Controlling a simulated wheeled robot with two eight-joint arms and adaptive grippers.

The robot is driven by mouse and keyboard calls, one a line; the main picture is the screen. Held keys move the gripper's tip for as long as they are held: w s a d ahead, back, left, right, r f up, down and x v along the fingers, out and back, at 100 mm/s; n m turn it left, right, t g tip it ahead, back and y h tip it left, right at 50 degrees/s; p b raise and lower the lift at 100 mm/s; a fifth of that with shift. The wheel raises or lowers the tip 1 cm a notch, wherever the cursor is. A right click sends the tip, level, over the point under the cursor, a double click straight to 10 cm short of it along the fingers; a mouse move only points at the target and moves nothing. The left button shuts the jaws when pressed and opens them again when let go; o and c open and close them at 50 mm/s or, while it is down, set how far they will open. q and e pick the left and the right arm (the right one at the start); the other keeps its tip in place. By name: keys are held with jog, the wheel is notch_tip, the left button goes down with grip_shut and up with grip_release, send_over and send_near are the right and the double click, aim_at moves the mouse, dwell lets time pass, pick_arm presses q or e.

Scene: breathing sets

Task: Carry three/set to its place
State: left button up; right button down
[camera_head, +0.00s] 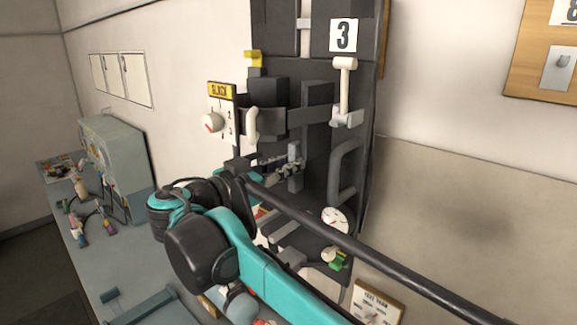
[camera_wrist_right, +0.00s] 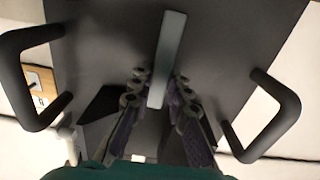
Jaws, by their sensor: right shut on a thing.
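The dark grey breathing set (camera_head: 316,135) is upright against the wall, at a place marked by a "3" plate (camera_head: 343,35). It has black side handles (camera_head: 345,172) and a round white gauge (camera_head: 334,220) low on its right. My right gripper (camera_head: 284,170) is at its front, around a narrow grey upright bar. In the right wrist view my right gripper (camera_wrist_right: 157,86) is shut on that grey bar (camera_wrist_right: 167,50), with a black handle on each side. My arm hides part of the set's lower left. My left gripper is not in view.
A yellow-topped dial plate (camera_head: 221,110) is on the wall left of the set. A grey-green box (camera_head: 117,160) and small items stand on the bench (camera_head: 85,258) at left. A long dark rod (camera_head: 380,252) crosses before the set. A wooden board (camera_head: 535,75) hangs at right.

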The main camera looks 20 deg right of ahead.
jog(key=shift+d+r, duration=0.1)
jog(key=shift+r, duration=0.1)
jog(key=x, duration=0.8)
jog(key=shift+f, duration=0.3)
dwell(0.4)
jog(key=shift+w+d, duration=0.15)
dwell(1.1)
jog(key=shift+b, duration=0.85)
